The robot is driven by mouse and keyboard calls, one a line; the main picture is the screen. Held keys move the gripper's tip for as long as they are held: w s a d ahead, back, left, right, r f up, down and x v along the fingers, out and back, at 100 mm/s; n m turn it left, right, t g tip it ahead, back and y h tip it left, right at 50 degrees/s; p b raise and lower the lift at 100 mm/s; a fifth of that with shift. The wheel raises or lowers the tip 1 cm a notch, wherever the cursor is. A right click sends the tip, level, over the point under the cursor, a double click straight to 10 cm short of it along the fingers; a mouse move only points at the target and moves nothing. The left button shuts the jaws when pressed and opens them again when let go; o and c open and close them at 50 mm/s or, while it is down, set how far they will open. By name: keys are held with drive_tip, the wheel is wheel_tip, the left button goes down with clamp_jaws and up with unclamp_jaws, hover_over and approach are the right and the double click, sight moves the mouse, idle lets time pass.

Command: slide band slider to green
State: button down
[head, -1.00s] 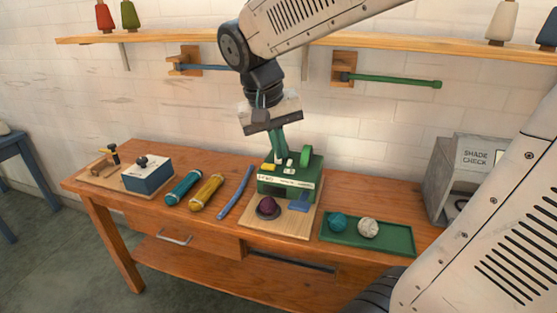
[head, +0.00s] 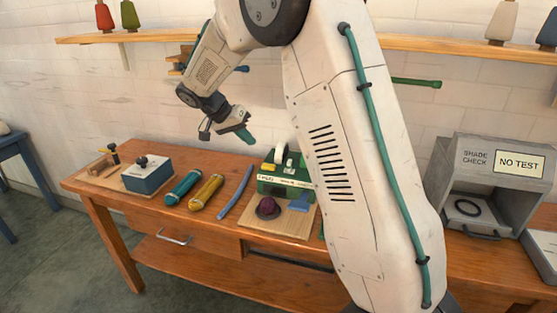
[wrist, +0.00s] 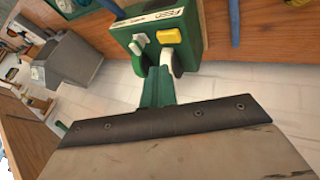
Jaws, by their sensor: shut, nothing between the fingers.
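A green machine (head: 268,187) stands on a wooden board on the bench. Its top carries a yellow part and white parts; a pale label strip runs along its front edge. In the wrist view the green machine (wrist: 122,34) shows a yellow piece (wrist: 168,36) and a white knob (wrist: 137,43). I cannot tell which part, if any, is the band slider, and no green mark is readable. My gripper (head: 248,138) is shut and empty, in the air behind and left of the machine's top. Its green fingers (wrist: 158,88) point toward the machine in the wrist view.
A maroon ball (head: 267,207) and blue piece (head: 299,203) sit before the machine. Left are a blue rod (head: 234,192), yellow skein (head: 206,192), teal skein (head: 183,187) and blue box (head: 147,177). The shade check box (head: 490,190) reads NO TEST. My arm hides the bench's right-middle.

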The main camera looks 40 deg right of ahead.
sight(267, 167)
drive_tip(key=x, duration=1)
drive_tip(key=shift+s, duration=0.15)
drive_tip(key=shift+s+d, duration=0.75)
drive_tip(key=shift+s, duration=0.25)
drive_tip(key=shift+s+d, duration=0.45)
drive_tip(key=shift+s, duration=0.1)
drive_tip(key=s+d, duration=0.3)
drive_tip(key=s, duration=0.2)
drive_tip(key=shift+d, duration=0.35)
drive_tip(key=shift+w, duration=0.1)
